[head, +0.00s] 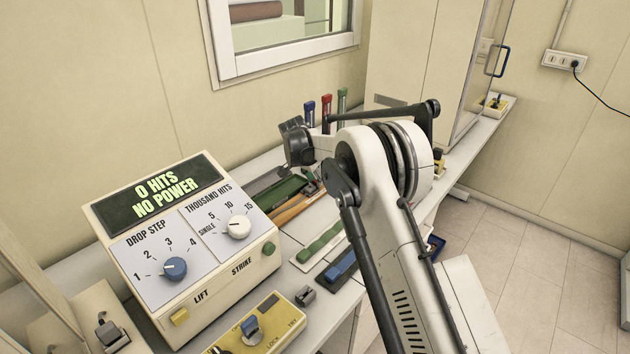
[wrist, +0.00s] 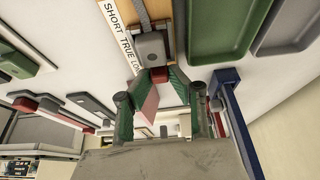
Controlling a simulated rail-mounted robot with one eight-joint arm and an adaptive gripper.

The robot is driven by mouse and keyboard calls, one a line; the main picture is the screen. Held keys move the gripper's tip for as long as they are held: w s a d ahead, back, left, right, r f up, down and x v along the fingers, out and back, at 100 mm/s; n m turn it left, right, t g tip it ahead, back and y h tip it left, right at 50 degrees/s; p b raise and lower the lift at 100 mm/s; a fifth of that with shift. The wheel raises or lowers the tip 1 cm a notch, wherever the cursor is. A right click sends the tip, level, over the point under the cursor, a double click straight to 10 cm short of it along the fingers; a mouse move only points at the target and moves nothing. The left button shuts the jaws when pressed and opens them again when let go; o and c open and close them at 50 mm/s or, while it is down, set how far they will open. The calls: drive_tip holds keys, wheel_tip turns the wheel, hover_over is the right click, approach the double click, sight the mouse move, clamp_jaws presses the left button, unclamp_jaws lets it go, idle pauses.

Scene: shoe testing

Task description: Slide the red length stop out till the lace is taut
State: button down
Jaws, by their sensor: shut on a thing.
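In the wrist view my gripper (wrist: 161,80) has its two green fingers closed on the small red length stop (wrist: 160,73). The stop sits just below a grey block (wrist: 152,46) on a metal rail. A pinkish-red flat piece (wrist: 148,106) shows between the fingers, nearer the palm. In the head view my arm hides most of the gripper and the stop.
A control box (head: 180,240) reading "0 HITS NO POWER" stands left on the bench. A yellow unit (head: 262,325) is in front of it. A green tray (head: 278,191) lies beyond. Blue, red and green upright items stand by the wall. A glazed cabinet is at the back right.

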sight(308, 188)
drive_tip(key=shift+w+d+b, duration=0.15)
drive_tip(key=shift+b, duration=0.5)
drive_tip(key=c, duration=1.6)
unclamp_jaws()
drive_tip(key=shift+r, duration=0.1)
drive_tip(key=v, duration=1.2)
